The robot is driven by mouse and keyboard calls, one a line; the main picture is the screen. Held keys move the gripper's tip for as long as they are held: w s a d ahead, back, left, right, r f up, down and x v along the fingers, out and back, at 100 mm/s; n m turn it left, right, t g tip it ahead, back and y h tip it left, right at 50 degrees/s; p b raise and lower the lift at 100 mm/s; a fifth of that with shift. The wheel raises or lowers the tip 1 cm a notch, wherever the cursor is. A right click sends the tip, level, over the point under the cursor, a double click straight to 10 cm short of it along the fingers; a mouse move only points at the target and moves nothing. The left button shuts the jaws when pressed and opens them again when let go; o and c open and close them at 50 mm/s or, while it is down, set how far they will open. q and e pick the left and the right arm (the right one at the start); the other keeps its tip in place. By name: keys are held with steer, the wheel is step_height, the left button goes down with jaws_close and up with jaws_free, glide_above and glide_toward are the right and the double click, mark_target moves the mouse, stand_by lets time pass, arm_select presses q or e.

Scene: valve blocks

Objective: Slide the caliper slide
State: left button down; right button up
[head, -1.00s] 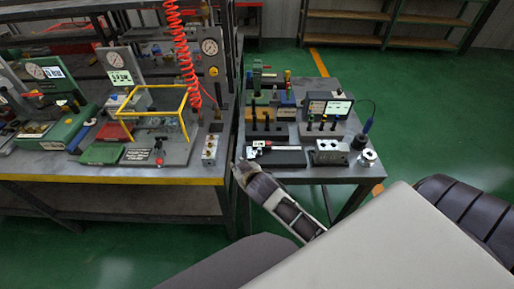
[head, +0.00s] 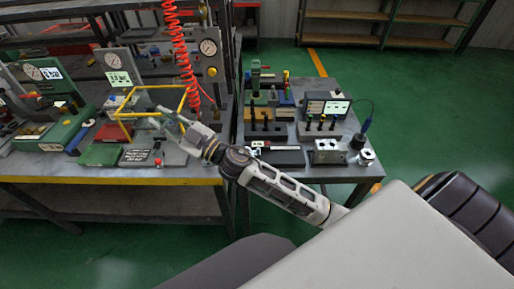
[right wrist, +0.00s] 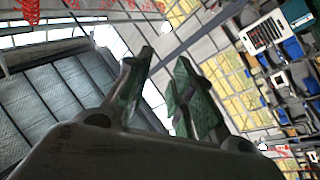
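The caliper (head: 284,149) lies on a dark block on the small table at the right, in the head view. My right gripper (head: 160,120) is in front of the yellow frame over the left bench, well to the left of the caliper. In the right wrist view its two green-grey fingers (right wrist: 160,85) stand apart with nothing between them. That view points up at the ceiling and shelves and does not show the caliper. My left gripper is not in view.
The small table also carries a silver block with holes (head: 329,151), a round metal part (head: 366,157), a display box (head: 327,107) and dark upright posts. The yellow frame (head: 122,117) and a red coiled hose (head: 181,50) stand near my right gripper.

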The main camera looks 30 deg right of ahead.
steer(key=s+a+f+n+g+y, duration=0.2)
steer(key=s+a+n+g+y, duration=0.5)
steer(key=a+n+g, duration=0.55)
steer(key=s+d+f+n+g+h, duration=0.3)
steer(key=d+f+g+h, duration=0.3)
steer(key=f+h, duration=0.4)
steer(key=w+d+f+m+t+h, duration=0.1)
steer(key=w+d+f+h, duration=0.2)
steer(key=d, duration=0.4)
steer(key=w+d+f+m+h, duration=0.15)
steer(key=d+h, duration=0.25)
steer(key=d, duration=0.4)
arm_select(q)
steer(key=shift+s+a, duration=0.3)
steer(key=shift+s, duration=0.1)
arm_select(e)
steer(key=w+d+r+m+h, duration=0.1)
steer(key=d+r+m+h, duration=0.1)
steer(key=d, duration=0.5)
steer(key=w+d+r+m+h, duration=0.1)
steer(key=w+d+m+h, duration=0.1)
steer(key=d+h, duration=0.3)
steer(key=d, duration=0.3)
steer(key=shift+r+t, duration=0.35)
steer(key=shift+f, duration=0.15)
